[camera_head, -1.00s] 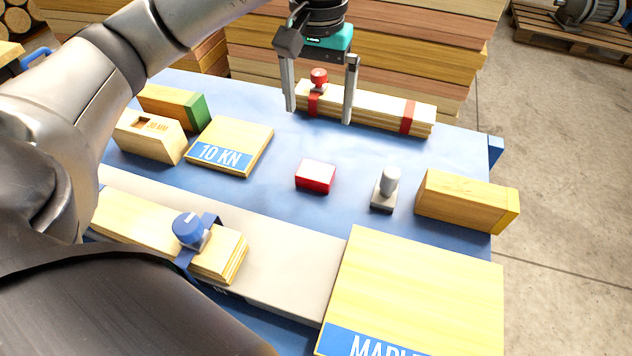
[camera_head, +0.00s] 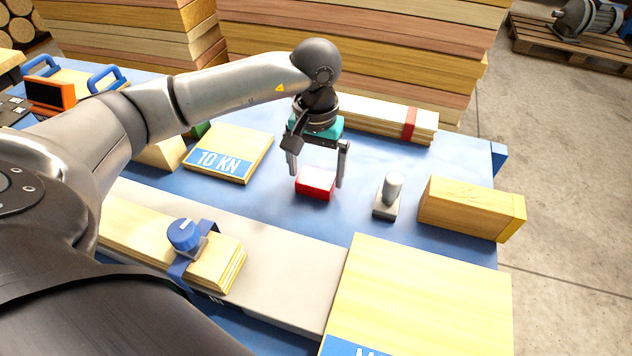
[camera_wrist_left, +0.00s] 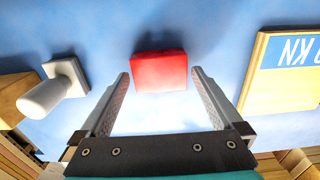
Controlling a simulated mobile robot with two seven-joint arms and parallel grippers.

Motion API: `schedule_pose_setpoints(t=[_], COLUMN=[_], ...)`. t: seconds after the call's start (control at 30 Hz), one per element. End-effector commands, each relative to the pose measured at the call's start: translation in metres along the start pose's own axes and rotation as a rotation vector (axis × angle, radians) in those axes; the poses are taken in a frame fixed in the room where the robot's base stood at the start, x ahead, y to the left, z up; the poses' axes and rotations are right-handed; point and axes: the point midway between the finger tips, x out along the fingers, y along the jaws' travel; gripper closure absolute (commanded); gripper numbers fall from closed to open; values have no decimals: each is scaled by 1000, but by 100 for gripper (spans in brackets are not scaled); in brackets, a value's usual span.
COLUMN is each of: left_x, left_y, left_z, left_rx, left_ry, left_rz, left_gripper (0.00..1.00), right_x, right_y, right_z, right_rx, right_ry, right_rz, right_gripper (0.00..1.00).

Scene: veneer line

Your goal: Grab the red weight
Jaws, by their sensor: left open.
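The red weight (camera_head: 315,183), a small block with a pale top in the head view, rests on the blue table. My left gripper (camera_head: 316,178) is open over it, one finger to each side. In the left wrist view the red weight (camera_wrist_left: 160,71) lies just beyond the fingertips, near the middle of the gap of my left gripper (camera_wrist_left: 160,75). The fingers look apart from it. My right gripper is not in view.
A grey stamp-like piece (camera_head: 388,195) stands right of the weight, with a wooden block (camera_head: 470,208) beyond it. A board marked 10 KN (camera_head: 230,152) lies to the left. A strapped wood bundle (camera_head: 385,118) lies behind. Blue table (camera_head: 270,205) is bare around the weight.

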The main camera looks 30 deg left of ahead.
Motion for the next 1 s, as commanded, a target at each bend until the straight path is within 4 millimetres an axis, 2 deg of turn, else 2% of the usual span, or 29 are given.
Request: schedule_pose_setpoints(t=[0.1,0.33,1.0], left_x=[9,8,8], left_y=[0,0,0], left_z=[0,0,0], left_rx=[-1,0,0], left_ry=[0,1,1], left_rz=[-1,-1,0], left_gripper=[0,1,76], right_x=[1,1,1], right_y=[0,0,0], right_z=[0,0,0], right_rx=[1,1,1], right_ry=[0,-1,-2], right_rz=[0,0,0], right_gripper=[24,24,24])
